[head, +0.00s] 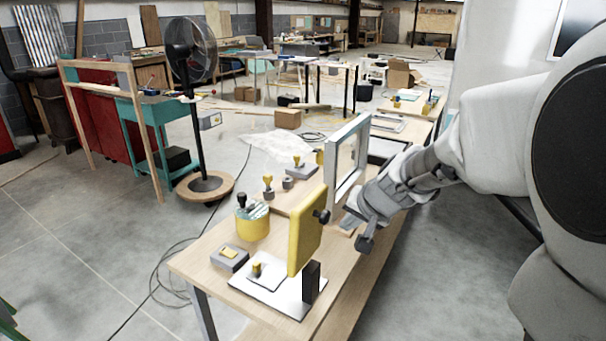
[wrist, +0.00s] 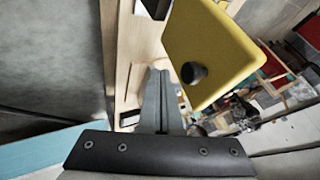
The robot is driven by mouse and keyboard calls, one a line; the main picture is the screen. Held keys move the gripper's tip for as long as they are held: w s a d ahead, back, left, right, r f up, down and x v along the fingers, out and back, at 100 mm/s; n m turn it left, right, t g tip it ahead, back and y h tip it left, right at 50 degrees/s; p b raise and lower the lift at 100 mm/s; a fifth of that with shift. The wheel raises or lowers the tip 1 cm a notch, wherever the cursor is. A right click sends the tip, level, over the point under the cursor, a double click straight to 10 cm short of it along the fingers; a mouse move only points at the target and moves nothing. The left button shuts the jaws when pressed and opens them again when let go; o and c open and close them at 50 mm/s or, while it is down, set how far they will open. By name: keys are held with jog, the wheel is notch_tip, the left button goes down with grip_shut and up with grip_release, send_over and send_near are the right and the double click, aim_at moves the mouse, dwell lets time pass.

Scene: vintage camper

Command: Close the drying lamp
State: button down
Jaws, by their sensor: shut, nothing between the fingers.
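The drying lamp appears to be the hinged unit at the near end of the bench. Its yellow panel (head: 305,232) stands upright, raised over a white base plate (head: 284,296), beside a black post (head: 311,283). A black knob (head: 323,215) sticks out from the panel face toward my arm. In the wrist view the yellow panel (wrist: 212,45) and knob (wrist: 193,72) are just right of my fingers. My gripper (wrist: 159,73) is shut and empty, with the knob beside the fingertips; I cannot tell whether they touch. In the head view my gripper is partly hidden by its own body.
A framed screen (head: 347,157) stands upright on the wooden bench (head: 205,258) behind my gripper. A yellow pot (head: 252,222), a small grey pad (head: 229,258) and several stamps stand left of the lamp. A fan (head: 192,100) and open floor lie further left.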

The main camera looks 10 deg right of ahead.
jog(key=shift+w+a+r+p, duration=0.2)
jog(key=shift+w+a, duration=0.2)
jog(key=shift+a, duration=0.15)
jog(key=shift+w+a+r+p, duration=0.1)
jog(key=shift+w+a+p, duration=0.05)
jog(key=shift+w+a, duration=0.3)
jog(key=shift+a+r+p, duration=0.1)
jog(key=shift+p, duration=0.2)
